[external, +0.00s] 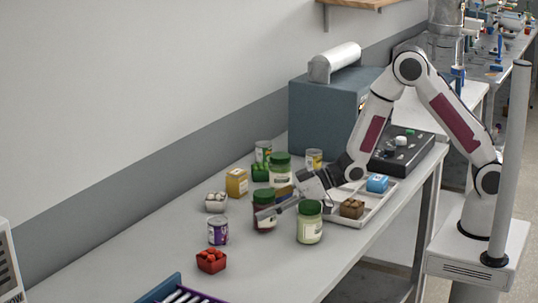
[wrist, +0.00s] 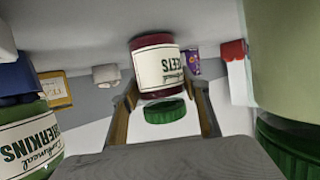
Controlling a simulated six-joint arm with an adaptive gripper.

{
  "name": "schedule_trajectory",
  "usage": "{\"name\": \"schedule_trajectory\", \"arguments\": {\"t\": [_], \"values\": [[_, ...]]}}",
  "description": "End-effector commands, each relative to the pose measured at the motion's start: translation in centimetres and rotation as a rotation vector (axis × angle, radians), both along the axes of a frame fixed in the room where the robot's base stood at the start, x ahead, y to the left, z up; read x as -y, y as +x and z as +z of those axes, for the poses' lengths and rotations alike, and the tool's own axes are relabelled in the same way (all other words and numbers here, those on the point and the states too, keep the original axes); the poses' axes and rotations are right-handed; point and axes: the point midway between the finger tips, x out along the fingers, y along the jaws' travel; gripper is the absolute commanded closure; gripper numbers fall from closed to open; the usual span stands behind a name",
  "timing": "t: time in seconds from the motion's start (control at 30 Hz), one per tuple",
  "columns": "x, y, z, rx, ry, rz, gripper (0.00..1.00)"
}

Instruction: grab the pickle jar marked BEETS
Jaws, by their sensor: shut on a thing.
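The BEETS jar (wrist: 158,68) has dark red contents, a cream label and a green lid (wrist: 166,111). It appears upside down in the wrist view, between the two fingers of my gripper (wrist: 165,97). In the external view the dark red jar (external: 265,222) stands among the other jars, partly covered by my gripper (external: 272,209). My gripper is shut on this jar. I cannot tell whether the jar's base touches the table.
A pale green jar (external: 310,232) stands close on the near side. A GHERKINS jar (wrist: 25,140) is on the other side.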

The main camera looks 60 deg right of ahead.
Motion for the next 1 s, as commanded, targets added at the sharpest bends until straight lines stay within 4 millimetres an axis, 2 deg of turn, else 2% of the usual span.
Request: {"name": "schedule_trajectory", "arguments": {"t": [0.27,0.47,1.0], "values": [[0.0,0.1,0.4,0.004,0.002,0.000,0.91],[0.0,0.1,1.5,0.005,0.002,-0.001,0.91],[-0.1,0.1,7.5,0.007,0.003,0.001,0.91]]}}
